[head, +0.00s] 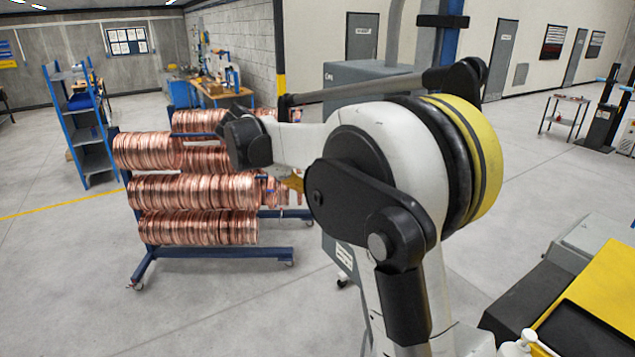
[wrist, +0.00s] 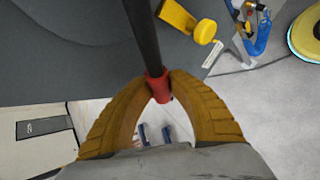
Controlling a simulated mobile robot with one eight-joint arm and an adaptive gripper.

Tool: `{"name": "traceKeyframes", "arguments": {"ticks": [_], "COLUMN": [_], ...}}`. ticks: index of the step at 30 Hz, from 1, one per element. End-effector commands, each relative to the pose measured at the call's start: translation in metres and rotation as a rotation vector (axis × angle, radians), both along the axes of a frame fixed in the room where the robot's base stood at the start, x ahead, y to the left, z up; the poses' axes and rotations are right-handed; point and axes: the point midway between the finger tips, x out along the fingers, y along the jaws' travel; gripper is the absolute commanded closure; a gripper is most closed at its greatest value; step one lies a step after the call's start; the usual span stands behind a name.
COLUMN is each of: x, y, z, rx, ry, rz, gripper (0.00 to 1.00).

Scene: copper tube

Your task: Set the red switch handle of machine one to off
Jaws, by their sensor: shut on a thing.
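In the wrist view, my gripper (wrist: 157,80) has its two ribbed, orange-brown fingers closed around a small red handle (wrist: 156,91). The red handle sits at the end of a black rod (wrist: 142,35) that runs up to the top of the picture. A dark grey machine surface (wrist: 60,60) lies behind the rod. In the head view, a grey machine cabinet (head: 365,76) with a small label stands behind my arm. My arm hides much of it, and the red handle cannot be made out there.
In the wrist view, a yellow part (wrist: 205,31) sticks out from the machine near the rod, with a blue item (wrist: 262,35) beyond. In the head view, copper coils (head: 190,192) fill a blue rack (head: 215,253) on the left. Open floor (head: 60,280) lies at the front left.

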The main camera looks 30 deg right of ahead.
Motion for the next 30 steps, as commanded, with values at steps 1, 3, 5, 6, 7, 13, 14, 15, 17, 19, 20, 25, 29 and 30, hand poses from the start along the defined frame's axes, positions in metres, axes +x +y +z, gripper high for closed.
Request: {"name": "traceKeyframes", "arguments": {"ticks": [1,3,5,6,7,13,14,15,17,19,20,25,29,30], "x": [-0.001,-0.001,-0.002,-0.002,-0.001,-0.001,-0.001,-0.001,-0.001,-0.001,0.000,-0.001,-0.002,-0.002], "y": [0.000,0.000,0.000,0.000,0.000,0.000,0.000,0.000,0.002,0.006,0.008,0.033,0.055,0.061], "z": [-0.002,-0.002,-0.002,-0.002,-0.002,-0.002,-0.002,-0.001,0.000,0.003,0.006,0.029,0.050,0.055], "rx": [0.004,0.004,0.004,0.005,0.005,0.003,0.003,0.002,0.002,0.002,0.002,0.003,0.002,0.003], "ry": [0.003,0.002,0.002,0.002,0.002,0.001,0.001,0.001,0.001,0.000,0.000,0.001,0.001,0.001], "rz": [-0.003,-0.004,-0.004,-0.003,-0.003,-0.002,-0.002,-0.002,-0.002,-0.001,0.000,0.002,0.000,0.001], "gripper": [1.00,1.00,0.76,0.64,0.55,0.55,0.55,0.55,0.55,0.55,0.55,0.55,0.55,0.55]}}
